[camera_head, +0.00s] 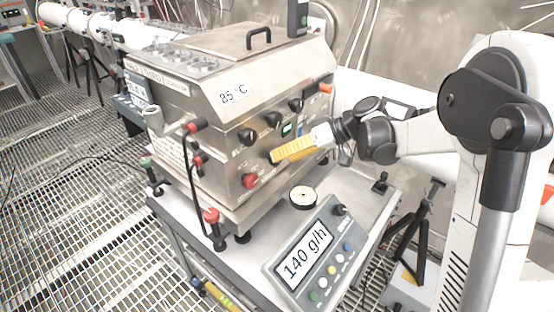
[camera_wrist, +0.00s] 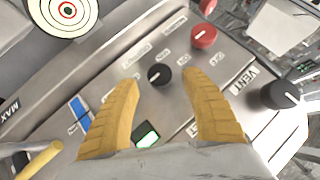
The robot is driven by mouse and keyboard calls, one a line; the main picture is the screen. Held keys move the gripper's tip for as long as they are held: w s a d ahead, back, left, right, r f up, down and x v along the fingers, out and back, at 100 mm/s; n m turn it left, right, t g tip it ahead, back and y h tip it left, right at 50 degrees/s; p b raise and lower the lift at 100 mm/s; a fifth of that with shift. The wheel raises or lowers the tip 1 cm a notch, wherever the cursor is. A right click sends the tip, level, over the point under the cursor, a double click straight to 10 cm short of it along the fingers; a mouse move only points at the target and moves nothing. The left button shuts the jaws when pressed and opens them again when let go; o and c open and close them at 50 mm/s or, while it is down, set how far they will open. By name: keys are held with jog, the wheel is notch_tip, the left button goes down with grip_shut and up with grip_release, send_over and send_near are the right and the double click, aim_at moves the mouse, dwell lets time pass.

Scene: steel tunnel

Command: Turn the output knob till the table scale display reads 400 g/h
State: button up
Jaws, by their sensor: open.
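The table scale (camera_head: 328,262) stands at the front of the cart, and its display (camera_head: 305,256) reads 140 g/h. The steel machine (camera_head: 215,112) behind it has several knobs on its sloping front. My gripper (camera_head: 276,155) has yellow fingers and reaches in from the right to this panel. In the wrist view, the open fingers (camera_wrist: 159,78) are on either side of a small black knob (camera_wrist: 159,75) with a white pointer line, with visible gaps.
A red knob (camera_wrist: 204,36) and a larger black knob (camera_wrist: 281,95) marked VENT are to the right in the wrist view. A small green-lit screen (camera_wrist: 147,135) is below the small knob. A round dish (camera_head: 303,197) stands behind the scale. The machine's label reads 85 °C.

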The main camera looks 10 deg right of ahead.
jog(key=v, duration=0.8)
jog(key=shift+d+r, duration=0.25)
jog(key=shift+d, duration=0.05)
jog(key=shift+s, duration=0.1)
jog(key=s+d+f+m+t+h, duration=0.1)
jog(key=s+h, duration=0.4)
jog(key=s, duration=0.7)
jog(key=s+d+f+m+t+h, duration=0.1)
jog(key=s+m+h, duration=0.4)
jog(key=s, duration=0.7)
jog(key=shift+d+t, duration=0.7)
jog(key=shift+t, duration=0.4)
jog(key=shift+f, duration=0.15)
dwell(3.1)
